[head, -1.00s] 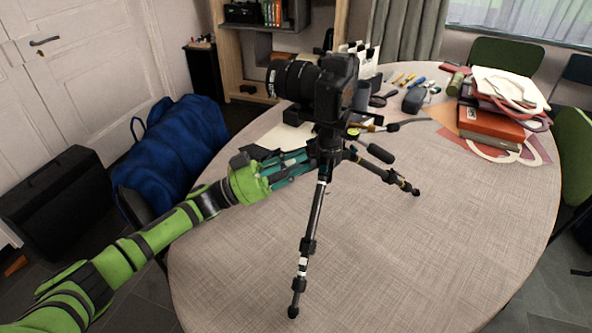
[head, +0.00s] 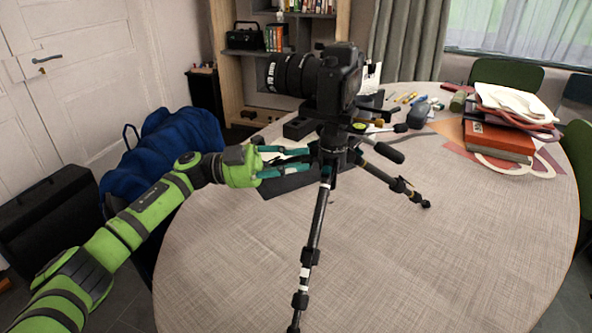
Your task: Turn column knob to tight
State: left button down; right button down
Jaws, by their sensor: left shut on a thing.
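A black tripod (head: 315,225) stands on the round table, with a camera (head: 335,80) mounted on its head and a long lens pointing left. The tripod's column (head: 333,137) rises where the legs meet. My left gripper (head: 309,160) reaches in from the left at the height of this column. Its two teal fingers lie one above the other, with their tips at the column's left side. They are shut on the column knob, which is small and mostly hidden between the tips. My right gripper is not in view.
A black pan handle (head: 389,152) sticks out right of the column. A dark tray (head: 288,183) lies below my left fingers. Books and papers (head: 497,140) are stacked at the right.

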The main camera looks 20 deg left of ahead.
pick_arm(q)
jog(key=shift+a+r+m+g+y+b, duration=0.1)
jog(key=shift+r+m+g+y+b, duration=0.15)
jog(key=shift+m, duration=0.85)
jog(key=shift+r+m+g+y+b, duration=0.15)
jog(key=shift+m+y+b, duration=0.15)
jog(key=shift+m, duration=0.8)
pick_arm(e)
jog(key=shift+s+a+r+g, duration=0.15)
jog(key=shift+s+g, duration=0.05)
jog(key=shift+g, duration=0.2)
pick_arm(q)
jog(key=c, duration=1.1)
grip_release()
jog(key=shift+f, duration=0.1)
jog(key=a, duration=0.4)
jog(key=s+a, duration=0.1)
jog(key=a, duration=0.6)
jog(key=shift+s+a+f, duration=0.25)
jog(key=shift+s+a, duration=0.15)
